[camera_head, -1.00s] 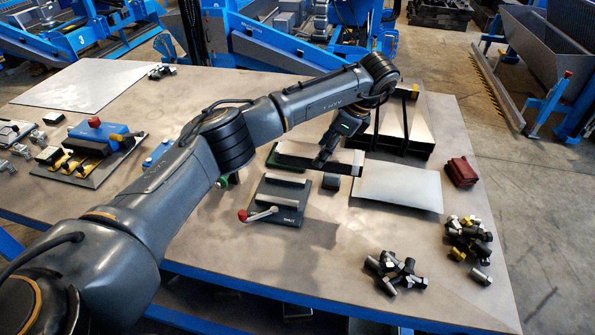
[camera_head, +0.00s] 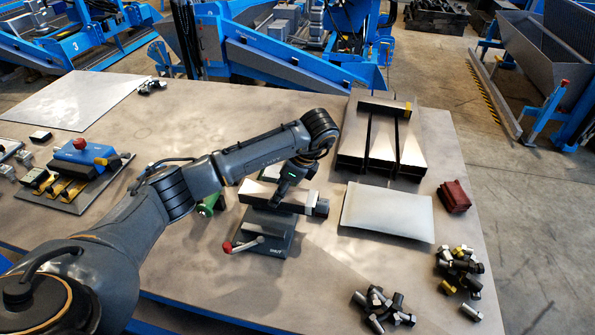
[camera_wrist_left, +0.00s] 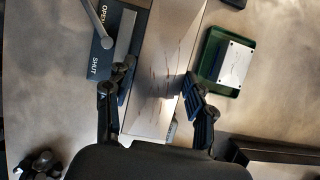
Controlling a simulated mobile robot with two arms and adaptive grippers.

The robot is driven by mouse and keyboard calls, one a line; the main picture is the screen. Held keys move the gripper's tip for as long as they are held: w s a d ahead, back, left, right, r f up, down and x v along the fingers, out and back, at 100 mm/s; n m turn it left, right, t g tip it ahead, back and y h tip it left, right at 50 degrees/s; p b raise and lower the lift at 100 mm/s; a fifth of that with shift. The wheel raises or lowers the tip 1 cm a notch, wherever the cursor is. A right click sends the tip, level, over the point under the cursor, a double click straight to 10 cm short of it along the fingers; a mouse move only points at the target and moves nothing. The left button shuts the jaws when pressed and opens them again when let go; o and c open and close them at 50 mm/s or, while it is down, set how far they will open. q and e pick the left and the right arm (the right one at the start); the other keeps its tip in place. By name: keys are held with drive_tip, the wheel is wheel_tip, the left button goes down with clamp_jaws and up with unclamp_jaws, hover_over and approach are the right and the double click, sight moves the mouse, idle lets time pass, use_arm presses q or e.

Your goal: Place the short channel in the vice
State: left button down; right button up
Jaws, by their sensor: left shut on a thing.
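My left gripper (camera_head: 282,198) is shut on the short channel (camera_head: 258,194), a silver metal length lying crosswise between the fingers. The channel also shows in the left wrist view (camera_wrist_left: 168,45), with a finger on each side. In the head view it overlaps the back of the vice (camera_head: 272,240), a dark base with a pale jaw and a red-knobbed lever (camera_head: 240,247). The vice also shows in the left wrist view (camera_wrist_left: 103,70), marked OPEN and SHUT, right beside the channel. I cannot tell whether they touch. My right gripper is out of view.
Long channels (camera_head: 385,140) stand on the table behind right. A pale plate (camera_head: 387,212) lies right of the vice. A green tray (camera_wrist_left: 212,82) is beside the channel in the wrist view.

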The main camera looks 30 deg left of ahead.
use_arm(q)
drive_tip(key=shift+s+a+f, duration=0.3)
drive_tip(key=shift+f, duration=0.3)
drive_tip(key=shift+s+a+f, duration=0.3)
drive_tip(key=shift+f, duration=0.3)
drive_tip(key=shift+s+a+f, duration=0.15)
drive_tip(key=shift+a+f, duration=0.05)
drive_tip(key=shift+f, duration=0.05)
drive_tip(key=shift+s+a+f+b, duration=0.15)
drive_tip(key=shift+a+f+b, duration=0.05)
drive_tip(key=shift+b, duration=0.1)
drive_tip(key=shift+s+a+f+p, duration=0.15)
drive_tip(key=shift+f+p, duration=0.6)
drive_tip(key=shift+f, duration=0.95)
drive_tip(key=shift+c, duration=2.4)
unclamp_jaws()
drive_tip(key=shift+f, duration=0.1)
drive_tip(key=shift+s, duration=0.1)
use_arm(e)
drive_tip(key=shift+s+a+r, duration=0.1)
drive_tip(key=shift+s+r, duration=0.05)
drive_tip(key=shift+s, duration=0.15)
